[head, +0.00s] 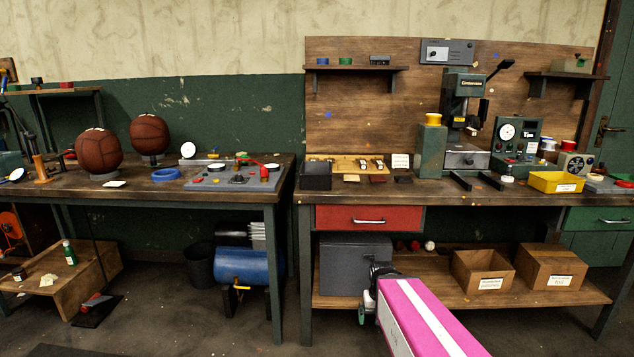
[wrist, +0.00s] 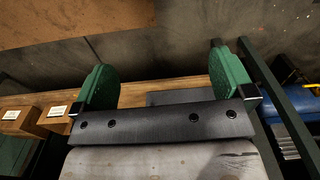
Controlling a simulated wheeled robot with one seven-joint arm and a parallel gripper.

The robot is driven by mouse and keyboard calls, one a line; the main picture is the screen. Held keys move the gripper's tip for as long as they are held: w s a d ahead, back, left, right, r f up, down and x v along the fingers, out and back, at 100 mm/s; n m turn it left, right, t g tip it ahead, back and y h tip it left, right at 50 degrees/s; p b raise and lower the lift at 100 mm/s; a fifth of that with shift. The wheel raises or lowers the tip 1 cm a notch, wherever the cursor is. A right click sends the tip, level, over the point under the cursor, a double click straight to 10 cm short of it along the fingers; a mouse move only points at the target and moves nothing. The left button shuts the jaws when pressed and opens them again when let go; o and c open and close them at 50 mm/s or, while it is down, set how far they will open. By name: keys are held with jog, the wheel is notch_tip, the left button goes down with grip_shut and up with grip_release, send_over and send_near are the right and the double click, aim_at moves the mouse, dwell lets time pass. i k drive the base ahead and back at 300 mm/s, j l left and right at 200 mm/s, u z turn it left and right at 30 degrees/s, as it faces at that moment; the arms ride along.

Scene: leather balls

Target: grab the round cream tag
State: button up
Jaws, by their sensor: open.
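A small round pale disc (head: 507,179), which looks like the round cream tag, lies on the right workbench (head: 440,197). It is left of the yellow bin and near the front of the green gauge box. It is too small to read any marking, and it does not show in the wrist view. My gripper (head: 364,305) is low in front of the right workbench, well below and left of the disc. In the wrist view my gripper (wrist: 163,78) has its two green fingers wide apart with nothing between them.
The yellow bin (head: 556,182), green gauge box (head: 516,143) and lever press (head: 463,120) crowd the disc. The red drawer (head: 368,218) and lower shelf with cardboard boxes (head: 482,271) are below the bench top. The left bench (head: 130,193) holds two leather balls.

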aim_at(588, 176)
jog(key=i+l+z, duration=0.25)
jog(key=l, duration=0.25)
jog(key=i+l+z, duration=0.1)
jog(key=l+z, duration=0.2)
jog(key=l, duration=0.2)
jog(key=i+l+z, duration=0.25)
jog(key=l, duration=0.2)
jog(key=i+l+z, duration=0.25)
jog(key=l, duration=0.15)
jog(key=j, duration=0.85)
jog(key=i, duration=0.05)
